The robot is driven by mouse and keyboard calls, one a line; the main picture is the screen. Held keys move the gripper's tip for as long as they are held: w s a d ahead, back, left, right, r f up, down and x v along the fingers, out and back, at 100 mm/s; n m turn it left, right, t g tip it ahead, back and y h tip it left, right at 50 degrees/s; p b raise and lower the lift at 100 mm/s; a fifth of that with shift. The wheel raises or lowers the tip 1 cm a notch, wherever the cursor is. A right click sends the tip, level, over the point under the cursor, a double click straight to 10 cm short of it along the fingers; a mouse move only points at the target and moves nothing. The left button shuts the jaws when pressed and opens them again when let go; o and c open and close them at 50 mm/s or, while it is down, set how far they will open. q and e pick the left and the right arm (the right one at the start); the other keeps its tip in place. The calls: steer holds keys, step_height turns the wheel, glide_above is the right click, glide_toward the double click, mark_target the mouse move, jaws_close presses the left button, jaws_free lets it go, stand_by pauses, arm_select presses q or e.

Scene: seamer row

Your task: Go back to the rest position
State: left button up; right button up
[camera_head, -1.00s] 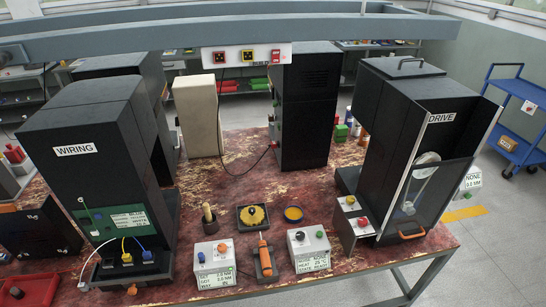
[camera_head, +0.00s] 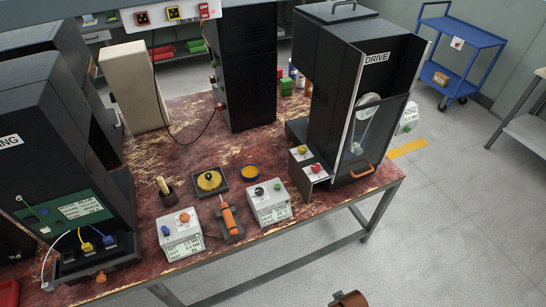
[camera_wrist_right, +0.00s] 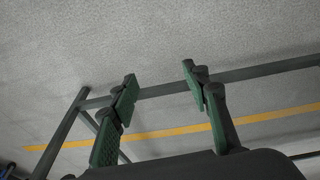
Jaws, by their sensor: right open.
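In the right wrist view my right gripper (camera_wrist_right: 159,76) is open, its two green-padded fingers apart with nothing between them. It hangs over bare grey floor, with a grey metal frame (camera_wrist_right: 165,89) behind the fingers; I cannot tell the distance. My left gripper is in neither view. Neither gripper shows clearly in the head view. The red worn worktable (camera_head: 313,207) stands in front of me with its machines and small boxes upright on it.
The DRIVE machine (camera_head: 334,75) stands at the table's right end, the WIRING machine (camera_head: 35,150) at the left. Two white control boxes (camera_head: 184,246) and an orange-handled tool (camera_head: 229,215) lie near the front edge. A blue cart (camera_head: 462,50) stands back right.

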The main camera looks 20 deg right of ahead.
steer(key=s+f, duration=0.4)
steer(key=f, duration=1)
steer(key=s+f+n+g, duration=0.1)
steer(key=s+f+g, duration=0.1)
steer(key=s+f, duration=1.5)
steer(key=s, duration=0.3)
steer(key=shift+s+a, duration=0.25)
steer(key=shift+a, duration=0.15)
